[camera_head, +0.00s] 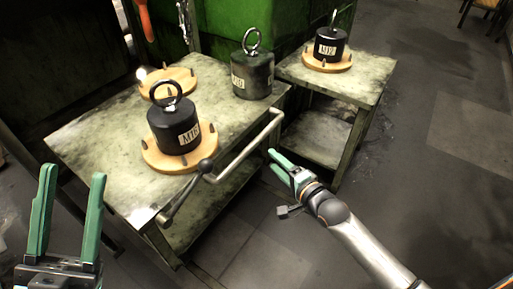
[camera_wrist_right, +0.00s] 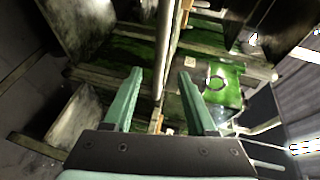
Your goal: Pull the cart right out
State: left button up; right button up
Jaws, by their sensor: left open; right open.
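The cart (camera_head: 88,143) is a worn, pale metal table with a lower shelf, left of centre in the head view. Its bent metal handle (camera_head: 240,155) runs along the front right edge. My right gripper (camera_head: 271,160) is open and empty beside the handle's far right end. In the right wrist view a metal bar (camera_wrist_right: 164,45), apparently the handle, lies between the open fingers in the picture. Whether it touches them I cannot tell. My left gripper (camera_head: 72,172) is open and empty at lower left, in front of the cart's left side.
A black M18-like labelled weight (camera_head: 172,130) stands on a round wooden base on the cart. A dark weight (camera_head: 252,75) and an empty wooden base (camera_head: 168,84) are behind it. A second table (camera_head: 355,80) bears another weight (camera_head: 326,47). Floor is clear at right.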

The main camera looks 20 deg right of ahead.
aim_at(256, 145)
pick_arm(q)
jog(key=shift+w+d+f+b, duration=0.1)
jog(key=shift+d+f+b, duration=0.05)
jog(key=shift+f+b, duration=1.15)
jog(key=shift+d+f+b, duration=0.1)
jog(key=shift+f+b, duration=1)
jog(key=shift+f, duration=0.3)
pick_arm(e)
jog(key=shift+x, duration=5.75)
jog(key=shift+a, duration=0.1)
jog(key=shift+c, duration=0.2)
pick_arm(q)
jog(key=shift+n, duration=0.3)
pick_arm(e)
grip_shut()
